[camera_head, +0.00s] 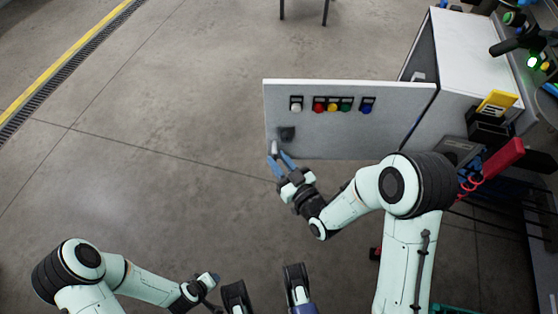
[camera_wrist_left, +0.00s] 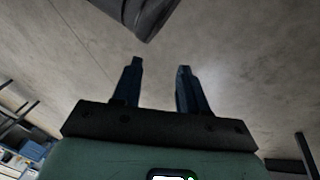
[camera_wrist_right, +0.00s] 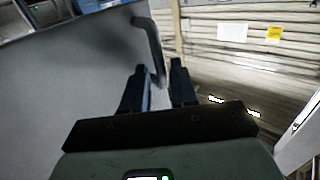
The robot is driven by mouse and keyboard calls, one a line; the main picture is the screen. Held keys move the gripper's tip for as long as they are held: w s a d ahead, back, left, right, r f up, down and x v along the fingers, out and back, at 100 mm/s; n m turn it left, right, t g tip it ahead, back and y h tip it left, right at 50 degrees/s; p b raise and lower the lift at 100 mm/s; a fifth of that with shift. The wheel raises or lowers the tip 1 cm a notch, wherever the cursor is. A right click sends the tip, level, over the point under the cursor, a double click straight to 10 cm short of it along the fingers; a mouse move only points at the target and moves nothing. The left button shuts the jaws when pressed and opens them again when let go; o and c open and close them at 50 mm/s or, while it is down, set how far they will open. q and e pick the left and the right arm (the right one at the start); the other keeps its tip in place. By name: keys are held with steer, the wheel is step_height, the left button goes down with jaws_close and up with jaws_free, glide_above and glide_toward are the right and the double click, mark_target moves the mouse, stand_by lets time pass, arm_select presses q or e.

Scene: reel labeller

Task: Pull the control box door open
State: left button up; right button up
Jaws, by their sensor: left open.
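The control box door (camera_head: 385,128) is a light grey panel with a row of coloured buttons near its top edge. It stands swung out to the left from the white control box (camera_head: 462,55), with its free edge at the left. My right gripper (camera_head: 277,154) is at the door's lower left corner. In the right wrist view, the grey bar handle (camera_wrist_right: 152,45) runs down between the fingers of my right gripper (camera_wrist_right: 160,68), which are closed in on it. My left gripper (camera_wrist_left: 160,65) is open and empty, away from the door, low in the head view.
A red-handled device (camera_head: 495,165) and black equipment with a yellow tag (camera_head: 497,102) stand right of the door. My right forearm is in front of the door's lower right part. The concrete floor (camera_head: 160,110) left of the door is clear.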

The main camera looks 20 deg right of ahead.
steer(key=shift+o, duration=0.3)
arm_select(q)
steer(key=s+d+r+g+h+p, duration=0.1)
steer(key=s+d+r+g+p, duration=0.2)
steer(key=s+r+p, duration=0.6)
steer(key=shift+s+d+r+m+g+h+p, duration=0.35)
steer(key=shift+s+d+r, duration=0.25)
steer(key=shift+s+d, duration=0.55)
arm_select(e)
steer(key=v, duration=1.3)
steer(key=shift+s, duration=0.2)
arm_select(q)
steer(key=shift+a, duration=0.1)
